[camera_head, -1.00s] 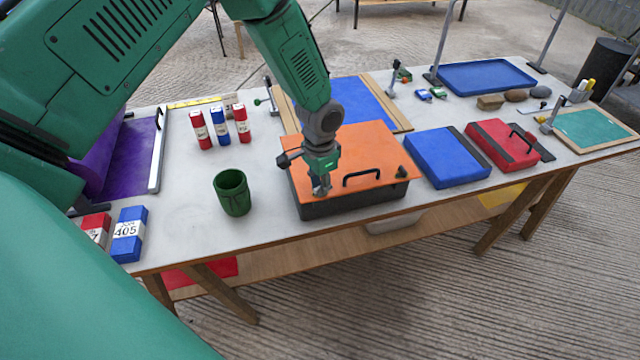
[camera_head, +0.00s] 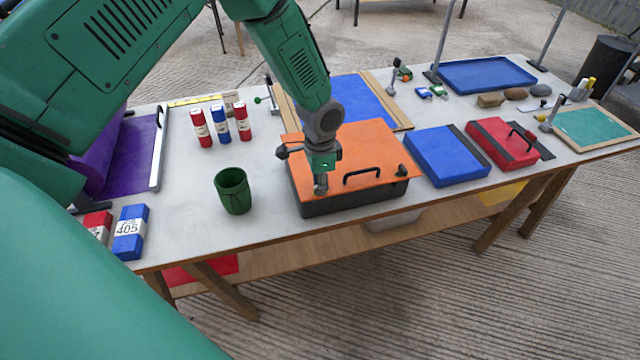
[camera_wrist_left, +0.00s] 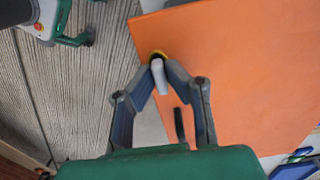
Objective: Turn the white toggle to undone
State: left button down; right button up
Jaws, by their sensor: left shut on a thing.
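The white toggle (camera_wrist_left: 159,76) shows in the left wrist view, on a yellow and dark base at the edge of the orange lid (camera_wrist_left: 235,60). My left gripper (camera_head: 320,188) is shut on the toggle, with a fingertip on either side of it. In the head view the gripper points down at the front left of the orange lid (camera_head: 355,150) on a dark box (camera_head: 350,203), and it hides the toggle. The lid lies flat and has a black handle (camera_head: 362,176). My right gripper is not in view.
A green cup (camera_head: 232,192) stands left of the box. A blue case (camera_head: 446,158) and a red case (camera_head: 503,143) lie to its right. Red and blue cans (camera_head: 220,125) stand behind the cup. The table in front of the cup is clear.

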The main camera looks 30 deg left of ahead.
pick_arm(q)
jog(key=shift+w+r, duration=0.15)
jog(key=shift+w, duration=0.15)
jog(key=c, duration=1.6)
grip_release()
jog(key=shift+r, duration=0.3)
notch_tip(320, 180, up, 11)
jog(key=shift+f, duration=0.1)
